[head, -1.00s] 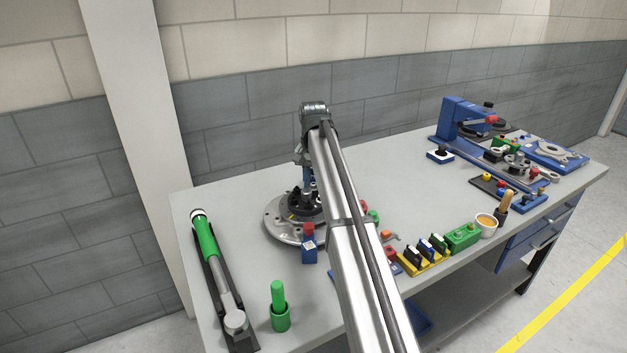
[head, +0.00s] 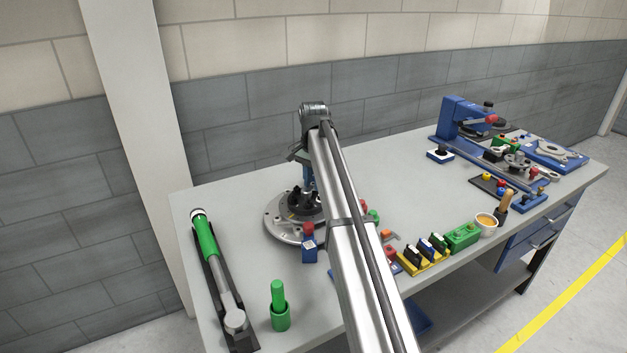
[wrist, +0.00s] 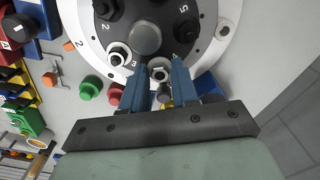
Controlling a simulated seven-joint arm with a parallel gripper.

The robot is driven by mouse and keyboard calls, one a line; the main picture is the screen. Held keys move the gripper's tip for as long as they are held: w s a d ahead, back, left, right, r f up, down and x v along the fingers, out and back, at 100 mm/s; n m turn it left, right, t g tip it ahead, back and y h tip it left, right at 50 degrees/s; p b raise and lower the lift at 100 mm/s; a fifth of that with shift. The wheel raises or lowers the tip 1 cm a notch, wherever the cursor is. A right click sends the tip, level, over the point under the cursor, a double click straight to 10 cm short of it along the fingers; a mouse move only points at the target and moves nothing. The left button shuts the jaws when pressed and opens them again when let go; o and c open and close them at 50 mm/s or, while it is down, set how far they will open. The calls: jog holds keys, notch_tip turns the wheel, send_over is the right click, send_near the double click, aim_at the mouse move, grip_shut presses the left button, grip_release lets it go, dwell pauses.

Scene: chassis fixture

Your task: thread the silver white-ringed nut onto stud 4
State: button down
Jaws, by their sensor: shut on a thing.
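The round chassis fixture (head: 285,228) has a silver rim and a black hub (head: 303,203). In the wrist view its hub (wrist: 148,12) carries numbered studs around a grey centre boss (wrist: 146,38). A silver nut with a white ring (wrist: 118,54) sits beside number 3. Dark nuts are near 2 and 5. My gripper (wrist: 160,68) has blue fingers reaching over the hub's edge, near the number 4. It is shut on a small silver piece between the fingertips, mostly hidden, likely the nut. Stud 4 is not clearly visible. In the head view my gripper (head: 308,178) is above the hub.
A red-topped blue block (head: 309,243) stands at the fixture's front edge. Coloured blocks (head: 422,255) and a cup (head: 486,224) are to the right.

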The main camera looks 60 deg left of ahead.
jog(key=shift+f+m, duration=0.1)
jog(key=shift+m, duration=1.6)
jog(key=c, duration=0.8)
grip_release()
jog(key=c, duration=0.5)
jog(key=shift+c, duration=0.2)
jog(key=shift+n, duration=1.7)
